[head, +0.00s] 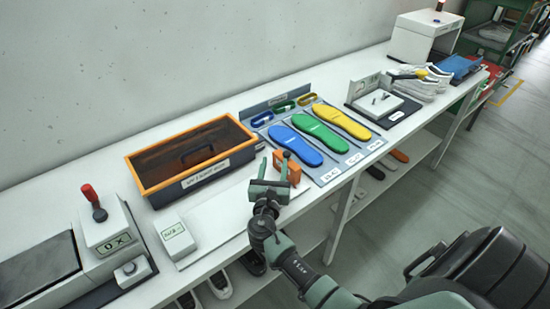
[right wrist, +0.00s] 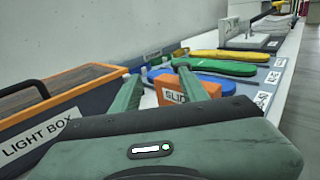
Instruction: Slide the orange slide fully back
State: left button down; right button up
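The orange slide (head: 294,172) is a small upright orange block at the front of the white table, just right of the light box. My right gripper (head: 274,163) is open beside the slide. In the right wrist view its two green fingers (right wrist: 158,76) are spread apart, and the right finger overlaps the slide in the picture. I cannot tell whether a finger touches it. My left gripper is not in view.
The orange-rimmed light box (head: 165,199) stands to the left. A rack with blue (head: 295,146), green and yellow insoles lies right behind the slide. A small white labelled box (head: 175,239) sits at the front left. A white strip between it and the slide is clear.

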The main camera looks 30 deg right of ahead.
jog(key=shift+v, duration=1.2)
jog(key=shift+p+v, duration=0.65)
jog(key=shift+v, duration=1.55)
jog(key=shift+s+d, duration=0.1)
jog(key=shift+d, duration=0.05)
jog(key=shift+s, duration=0.15)
jog(key=b+v, duration=0.2)
jog(key=v, duration=0.5)
jog(key=shift+a, duration=0.3)
